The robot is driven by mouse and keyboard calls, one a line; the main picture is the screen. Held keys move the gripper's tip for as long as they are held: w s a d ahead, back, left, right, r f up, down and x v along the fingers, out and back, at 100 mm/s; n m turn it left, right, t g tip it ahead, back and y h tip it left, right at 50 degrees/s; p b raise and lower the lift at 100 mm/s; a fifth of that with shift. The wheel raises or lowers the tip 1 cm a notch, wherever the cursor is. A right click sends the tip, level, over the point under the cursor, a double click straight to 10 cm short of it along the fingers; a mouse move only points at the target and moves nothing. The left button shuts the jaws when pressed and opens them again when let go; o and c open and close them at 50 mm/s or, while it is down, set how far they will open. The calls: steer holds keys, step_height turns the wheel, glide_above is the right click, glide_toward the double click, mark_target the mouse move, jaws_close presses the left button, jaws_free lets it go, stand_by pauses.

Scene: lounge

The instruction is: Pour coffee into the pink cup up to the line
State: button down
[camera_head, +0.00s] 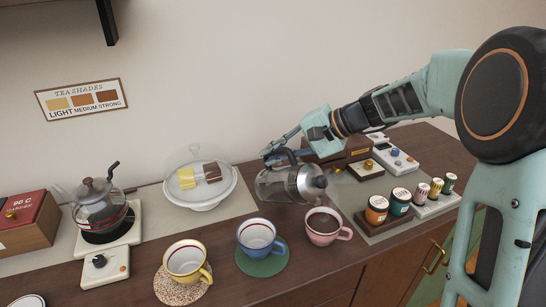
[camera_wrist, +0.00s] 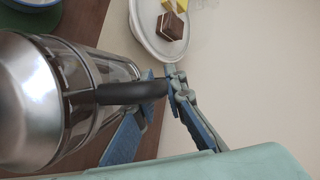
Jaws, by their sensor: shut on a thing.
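My gripper (camera_head: 283,148) is shut on the black handle of a glass coffee pot (camera_head: 273,186) with a metal lid. The pot is tilted on its side, its lid end (camera_head: 312,183) toward the pink cup. In the wrist view the pot (camera_wrist: 105,65) fills the left side, and the gripper's fingers (camera_wrist: 165,85) are around its handle. The pink cup (camera_head: 318,239) stands upright on the counter, in front of and below the pot's lid end. Dark brown coffee (camera_head: 323,222) shows inside it. I cannot make out a stream or the line.
A blue cup (camera_head: 257,235) on a green coaster and a yellow cup (camera_head: 183,263) on a speckled coaster stand left. A covered cake plate (camera_head: 200,200) is behind; a glass kettle (camera_head: 97,205) stands far left.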

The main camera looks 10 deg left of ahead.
steer(key=shift+s+d+r+y+b, duration=0.15)
steer(key=shift+d+r+y+b, duration=0.15)
steer(key=shift+b, duration=1.2)
steer(key=r+p, duration=0.1)
steer(key=p, duration=0.1)
steer(key=shift+a+p, duration=0.2)
steer(key=shift+p, duration=0.1)
steer(key=p, duration=0.2)
steer(key=shift+a+h+p, duration=0.15)
steer(key=shift+h+p, duration=0.2)
steer(key=shift+h, duration=0.05)
steer(key=p, duration=0.3)
steer(key=g+h+p, duration=0.1)
steer(key=p, duration=0.2)
steer(key=shift+w+a+f+m+h, duration=0.3)
steer(key=shift+w+a, duration=0.05)
steer(key=shift+w+f+p, duration=0.1)
steer(key=shift+f+p, duration=0.25)
steer(key=shift+p, duration=0.25)
steer(key=shift+f+b, duration=0.45)
steer(key=shift+r, duration=0.15)
